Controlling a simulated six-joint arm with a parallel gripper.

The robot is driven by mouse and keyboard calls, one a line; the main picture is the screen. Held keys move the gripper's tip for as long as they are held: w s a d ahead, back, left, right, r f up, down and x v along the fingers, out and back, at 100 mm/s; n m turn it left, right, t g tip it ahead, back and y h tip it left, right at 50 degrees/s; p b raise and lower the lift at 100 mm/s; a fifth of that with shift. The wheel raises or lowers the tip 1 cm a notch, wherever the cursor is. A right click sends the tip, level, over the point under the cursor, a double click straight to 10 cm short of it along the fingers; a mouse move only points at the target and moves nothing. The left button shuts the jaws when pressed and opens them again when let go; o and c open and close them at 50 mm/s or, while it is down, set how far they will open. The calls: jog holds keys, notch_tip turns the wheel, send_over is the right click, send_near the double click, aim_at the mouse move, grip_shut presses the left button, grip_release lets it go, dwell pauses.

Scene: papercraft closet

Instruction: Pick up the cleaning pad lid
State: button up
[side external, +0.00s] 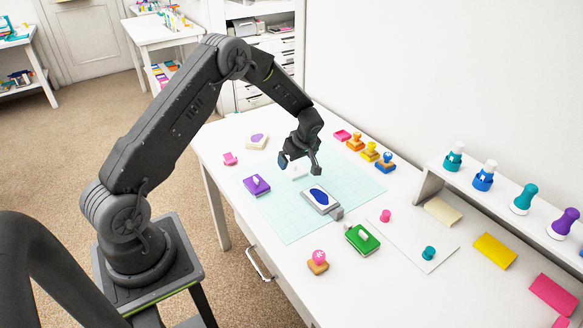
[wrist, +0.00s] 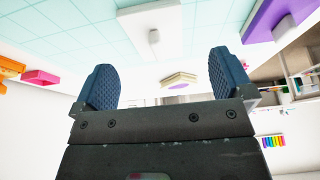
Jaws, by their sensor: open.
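A white lid with a small knob (wrist: 135,22) is at the top of the wrist view; it looks like the cleaning pad lid. In the side view the white lid (side external: 294,174) lies on the pale blue mat (side external: 282,226), partly hidden by my gripper. My gripper (side external: 300,166) is above it, open and empty. In the wrist view its two blue ridged fingers stand wide apart (wrist: 160,62), with the lid beyond them and no visible contact. A grey pad with a dark blue oval (side external: 320,197) sits on the mat nearer the camera.
A purple pad with a white knob (side external: 256,185) is left of the lid. A green pad (side external: 362,239) and a pink stamp (side external: 318,261) stand nearer the camera. Several stamps, including a yellow one (side external: 369,152), line the back. A shelf of bottles (side external: 523,198) is at right.

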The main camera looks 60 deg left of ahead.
aim_at(294, 165)
jog(key=x, duration=0.5)
jog(key=shift+w, duration=0.25)
jog(key=c, duration=1)
